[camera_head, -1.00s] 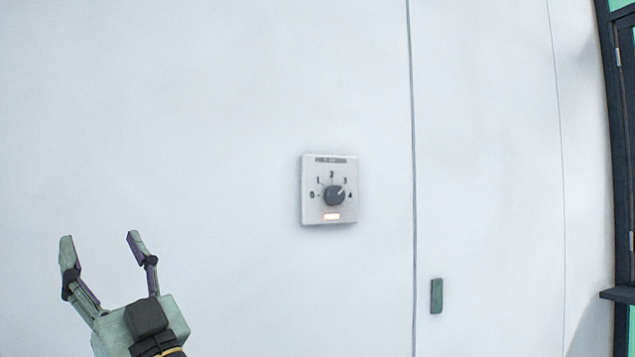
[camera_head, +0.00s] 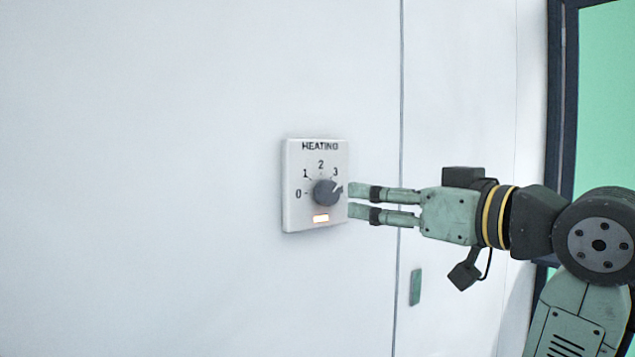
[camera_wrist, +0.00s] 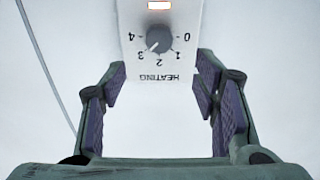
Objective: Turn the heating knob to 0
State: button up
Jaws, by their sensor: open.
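The heating panel (camera_head: 301,215) is a white wall plate with a grey round knob (camera_head: 327,193), a scale starting at 0 on the left, and a lit orange lamp (camera_head: 321,218) below. My gripper (camera_head: 352,200) is at the panel's right edge in the head view and hides the 4. In the wrist view its open fingers (camera_wrist: 160,88) stand to either side below the panel, with nothing between them. The knob is beyond the fingertips.
The panel is on a plain white wall (camera_head: 150,180) with a vertical seam to its right. A small green plate (camera_head: 416,287) is on the wall below right. A dark window frame (camera_head: 562,90) stands at the far right. The wall left of the panel is clear.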

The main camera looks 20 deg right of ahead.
aim_at(332, 191)
jog(key=p+x, duration=0.3)
jog(key=x, duration=0.7)
jog(key=shift+w+f, duration=0.1)
jog(key=shift+w, duration=0.15)
jog(key=shift+c, duration=0.5)
jog(key=c, duration=1.1)
jog(key=shift+o, duration=0.2)
